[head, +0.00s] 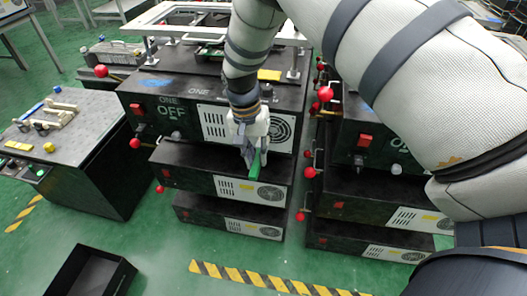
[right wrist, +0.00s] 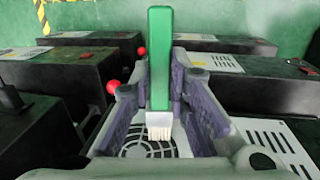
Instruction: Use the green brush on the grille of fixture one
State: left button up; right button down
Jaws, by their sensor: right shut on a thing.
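Fixture one (head: 160,122) is a black box with "ONE" and "OFF" on its front. A round fan grille (head: 281,130) is at the right end of its white front panel. My right gripper (head: 250,148) is in front of that panel, just left of the grille. It is shut on the green brush (head: 254,164). In the right wrist view the brush handle (right wrist: 160,60) stands between the purple finger pads. Its pale bristles (right wrist: 159,132) overlap the grille (right wrist: 150,147) in the picture; contact cannot be told. My left gripper is out of view.
Similar black boxes are stacked below fixture one, and another stack (head: 365,200) stands to its right. Red ball knobs (head: 325,94) stick out at the sides. A black table (head: 85,140) with small parts is at left. An empty black bin (head: 95,275) lies on the open green floor.

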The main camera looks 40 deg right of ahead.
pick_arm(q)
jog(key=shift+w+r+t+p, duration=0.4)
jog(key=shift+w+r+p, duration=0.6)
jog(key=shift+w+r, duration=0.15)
pick_arm(e)
jog(key=s+a, duration=0.3)
jog(key=a, duration=0.2)
jog(key=shift+a, duration=0.15)
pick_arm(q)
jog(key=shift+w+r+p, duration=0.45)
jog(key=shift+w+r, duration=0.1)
pick_arm(e)
jog(key=shift+s+a, duration=0.95)
jog(key=shift+a, duration=0.15)
